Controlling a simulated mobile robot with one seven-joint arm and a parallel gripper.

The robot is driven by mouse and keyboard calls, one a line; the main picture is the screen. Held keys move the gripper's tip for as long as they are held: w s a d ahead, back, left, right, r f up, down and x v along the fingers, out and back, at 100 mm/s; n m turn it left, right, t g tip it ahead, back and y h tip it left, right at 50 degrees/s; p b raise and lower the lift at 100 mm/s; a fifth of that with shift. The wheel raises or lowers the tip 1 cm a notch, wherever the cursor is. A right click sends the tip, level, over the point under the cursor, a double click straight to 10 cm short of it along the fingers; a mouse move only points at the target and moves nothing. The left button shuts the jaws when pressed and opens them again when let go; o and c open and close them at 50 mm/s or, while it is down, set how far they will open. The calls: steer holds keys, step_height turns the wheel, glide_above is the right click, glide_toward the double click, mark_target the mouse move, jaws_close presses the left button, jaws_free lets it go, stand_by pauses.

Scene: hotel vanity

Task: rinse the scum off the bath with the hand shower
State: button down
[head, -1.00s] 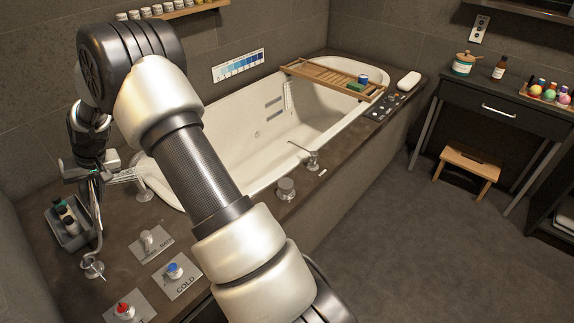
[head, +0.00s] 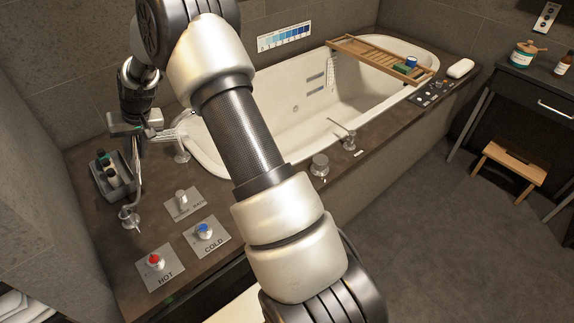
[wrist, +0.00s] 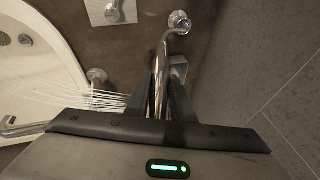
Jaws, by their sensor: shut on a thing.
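The white bath (head: 290,132) is sunk in a dark stone deck; its inside shows partly behind my arm. I cannot clearly make out scum on it. My gripper (head: 140,130) is at the bath's near left end, shut on the chrome hand shower (wrist: 160,78), whose hose (head: 137,180) runs up from a deck fitting. Thin water jets (head: 178,131) leave it towards the bath's left end; they also show in the wrist view (wrist: 98,98). The red hot knob (head: 154,261), blue cold knob (head: 204,231) and bath/shower selector (head: 182,199) sit on the front deck.
A grey caddy with bottles (head: 110,178) stands left of the hose. A chrome spout (head: 348,138) and a round knob (head: 319,165) are on the bath's front edge. A wooden rack (head: 375,58) spans the far end. A stool (head: 507,168) stands on the open floor at right.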

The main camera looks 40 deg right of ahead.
steer(key=shift+a, duration=0.1)
stand_by(0.6)
steer(key=shift+s+a+f+h, duration=0.1)
steer(key=shift+a+f+h, duration=0.05)
steer(key=shift+a, duration=0.45)
steer(key=shift+s+a+f+h, duration=0.1)
steer(key=shift+s+a+h, duration=0.1)
steer(key=shift+a, duration=0.45)
steer(key=shift+s+a+f+h, duration=0.1)
steer(key=shift+a+f+h, duration=0.05)
steer(key=shift+a, duration=0.45)
steer(key=shift+s+a+f+m+h+p, duration=0.1)
steer(key=shift+a+f+m+h+p, duration=0.1)
steer(key=shift+a, duration=0.3)
steer(key=shift+a+f+m+h+p, duration=0.1)
steer(key=shift+a+f+h+p, duration=0.1)
steer(key=shift+a, duration=0.3)
steer(key=a+f+h, duration=0.1)
steer(key=a+h, duration=0.1)
steer(key=a, duration=0.3)
steer(key=shift+s+a+f+m+t, duration=0.3)
steer(key=shift+s+a+f, duration=0.1)
steer(key=shift+s, duration=0.05)
steer(key=shift+f+b, duration=0.2)
steer(key=shift+b, duration=0.1)
